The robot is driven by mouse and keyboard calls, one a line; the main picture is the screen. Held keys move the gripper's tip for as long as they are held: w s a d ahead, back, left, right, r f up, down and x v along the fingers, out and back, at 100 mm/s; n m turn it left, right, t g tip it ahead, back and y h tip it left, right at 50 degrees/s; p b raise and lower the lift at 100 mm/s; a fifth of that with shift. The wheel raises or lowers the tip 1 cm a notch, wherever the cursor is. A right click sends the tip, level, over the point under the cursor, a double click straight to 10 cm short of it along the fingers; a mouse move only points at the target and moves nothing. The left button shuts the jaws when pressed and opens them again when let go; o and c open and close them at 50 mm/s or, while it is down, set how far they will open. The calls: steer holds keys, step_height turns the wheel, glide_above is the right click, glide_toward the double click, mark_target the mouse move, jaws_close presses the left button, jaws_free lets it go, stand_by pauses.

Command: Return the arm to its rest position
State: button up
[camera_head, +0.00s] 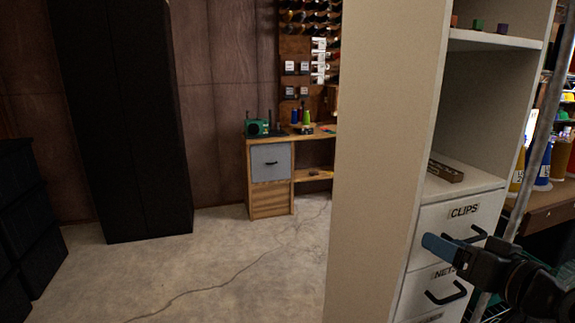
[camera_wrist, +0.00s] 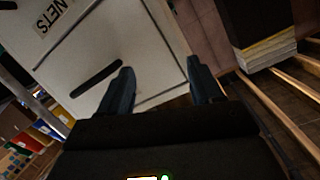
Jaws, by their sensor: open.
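My gripper (camera_wrist: 160,78) is open, with its two dark fingers apart and nothing between them in the wrist view. In the head view my gripper (camera_head: 440,245) is at the lower right, in front of the white drawer unit. One blue fingertip shows near the handle of the drawer labelled CLIPS (camera_head: 463,211); I cannot tell whether it touches. Below is the drawer labelled NETS (camera_head: 440,288), with a black handle; its label is partly covered by my gripper. The NETS drawer also shows in the wrist view (camera_wrist: 75,50), tilted, left of my fingers. Both drawers look shut.
A tall pale side panel (camera_head: 385,150) stands left of the drawers. A metal pole (camera_head: 540,130) rises close by at right. A black cabinet (camera_head: 120,120) and a wooden workbench (camera_head: 270,205) stand at the back.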

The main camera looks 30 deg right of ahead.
steer(key=s+a+f+g, duration=0.1)
steer(key=s+a+f, duration=0.2)
steer(key=a+f, duration=0.4)
steer(key=s+a+f, duration=0.3)
steer(key=a+f, duration=0.1)
steer(key=a, duration=0.5)
steer(key=s+a+n+y, duration=0.2)
steer(key=s+a+n, duration=0.1)
steer(key=s, duration=0.6)
steer(key=s+a+r+n+y, duration=0.1)
steer(key=s+a+n, duration=0.3)
steer(key=s, duration=0.5)
steer(key=shift+a+t+y, duration=0.3)
steer(key=shift+a+y, duration=0.1)
steer(key=shift+a, duration=0.65)
